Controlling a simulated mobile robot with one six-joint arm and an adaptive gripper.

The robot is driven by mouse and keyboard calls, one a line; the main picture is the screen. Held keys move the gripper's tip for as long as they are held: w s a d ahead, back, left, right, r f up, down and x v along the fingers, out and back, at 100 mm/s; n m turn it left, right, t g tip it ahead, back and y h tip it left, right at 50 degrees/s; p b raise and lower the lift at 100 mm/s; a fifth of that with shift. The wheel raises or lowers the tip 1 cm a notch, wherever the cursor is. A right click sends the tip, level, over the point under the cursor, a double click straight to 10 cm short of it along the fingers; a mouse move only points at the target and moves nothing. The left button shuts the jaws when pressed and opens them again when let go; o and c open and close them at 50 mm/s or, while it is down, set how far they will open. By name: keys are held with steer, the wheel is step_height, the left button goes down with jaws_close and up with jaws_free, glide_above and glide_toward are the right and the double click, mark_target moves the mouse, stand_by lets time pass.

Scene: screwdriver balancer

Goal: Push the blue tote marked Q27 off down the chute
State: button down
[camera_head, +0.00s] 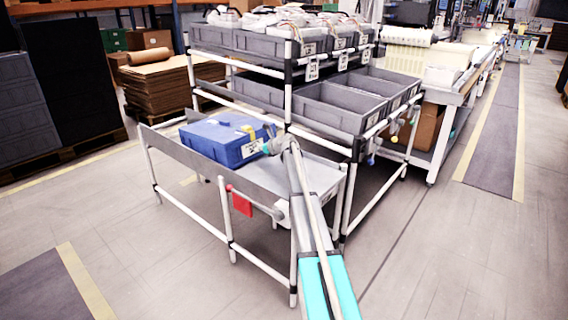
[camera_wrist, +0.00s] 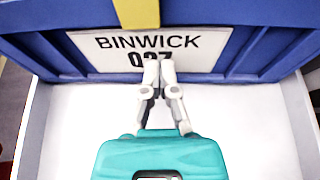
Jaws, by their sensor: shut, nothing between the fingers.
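The blue tote (camera_head: 222,139) sits on the light, walled chute (camera_head: 305,172) at the lower left of the rack, with a yellow strap over it. In the wrist view its blue face (camera_wrist: 285,45) fills the top, with a white label (camera_wrist: 205,47) reading BINWICK and a partly hidden line that looks like Q27. My gripper (camera_wrist: 159,66) is shut and empty, its fingertips in front of the label's lower middle. It also shows in the head view (camera_head: 270,147) at the tote's right end. I cannot tell whether the tips touch the tote.
A rack of grey bins (camera_head: 335,105) stands behind and right of the chute, with filled bins above. A red tag (camera_head: 241,203) hangs on the chute's near side. Stacked brown cardboard (camera_head: 160,88) stands behind. The floor in front and at left is clear.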

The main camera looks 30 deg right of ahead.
mark_target(253, 132)
steer(key=shift+w+a, duration=0.3)
steer(key=shift+w, duration=0.4)
steer(key=shift+w+a, duration=0.3)
steer(key=shift+w, duration=0.4)
steer(key=shift+w+a, duration=0.3)
steer(key=shift+w, duration=0.4)
steer(key=shift+s+d, duration=0.1)
steer(key=shift+s, duration=0.2)
steer(key=shift+s+d, duration=0.15)
steer(key=shift+s, duration=0.15)
steer(key=r+p, duration=0.7)
steer(key=shift+s+d, duration=0.2)
steer(key=shift+s, duration=0.1)
